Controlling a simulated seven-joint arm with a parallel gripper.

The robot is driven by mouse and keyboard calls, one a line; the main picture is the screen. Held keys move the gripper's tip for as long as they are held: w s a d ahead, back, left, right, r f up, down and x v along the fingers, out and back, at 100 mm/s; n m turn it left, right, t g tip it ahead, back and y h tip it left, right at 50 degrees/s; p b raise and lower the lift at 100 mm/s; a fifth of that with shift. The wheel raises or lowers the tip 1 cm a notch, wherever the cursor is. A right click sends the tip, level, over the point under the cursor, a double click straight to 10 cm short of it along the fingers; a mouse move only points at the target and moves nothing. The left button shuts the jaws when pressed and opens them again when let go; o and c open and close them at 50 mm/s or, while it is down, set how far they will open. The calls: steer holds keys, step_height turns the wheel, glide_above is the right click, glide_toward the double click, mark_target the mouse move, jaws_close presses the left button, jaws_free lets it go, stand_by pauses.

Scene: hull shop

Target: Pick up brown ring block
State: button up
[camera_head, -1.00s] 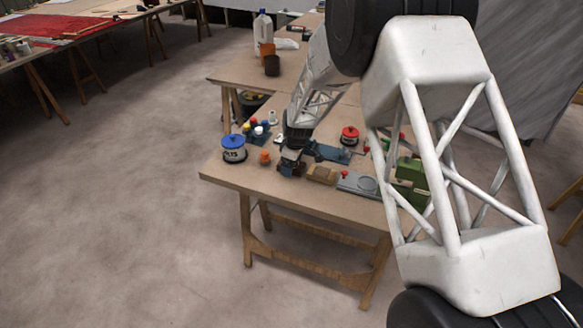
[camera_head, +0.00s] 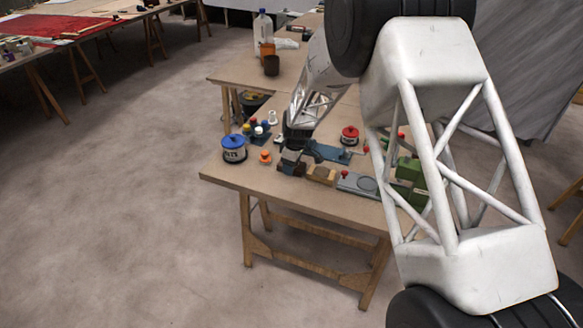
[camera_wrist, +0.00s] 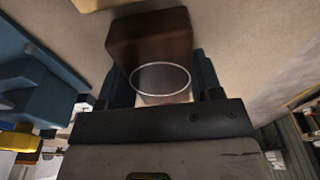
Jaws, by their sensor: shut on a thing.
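In the wrist view the brown ring block (camera_wrist: 150,36) sits between the dark blue fingers of my gripper (camera_wrist: 166,80), with a thin pale ring outline on its near face. The fingers are shut on it, one at each side. In the head view my gripper (camera_head: 291,163) is low over the front of the wooden table (camera_head: 237,178), just left of a tan block (camera_head: 321,175). The brown block cannot be made out clearly there. I cannot tell whether it touches the table.
A blue-lidded jar (camera_head: 234,150) and an orange piece (camera_head: 265,157) stand to the left. A blue fixture (camera_head: 330,153), a red-topped can (camera_head: 349,135), a grey plate (camera_head: 357,184) and a green machine (camera_head: 408,172) crowd the right. The table's front edge is close.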

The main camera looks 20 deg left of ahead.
steer(key=shift+r, duration=0.1)
steer(key=shift+r, duration=0.8)
steer(key=shift+s+d+r, duration=0.1)
steer(key=shift+r, duration=0.85)
steer(key=s+d, duration=0.3)
steer(key=s, duration=0.1)
steer(key=s+d+r, duration=0.1)
steer(key=s+d, duration=0.2)
steer(key=s, duration=0.1)
steer(key=s+d, duration=0.3)
steer(key=s, duration=0.2)
steer(key=shift+r, duration=0.15)
steer(key=shift+w, duration=0.2)
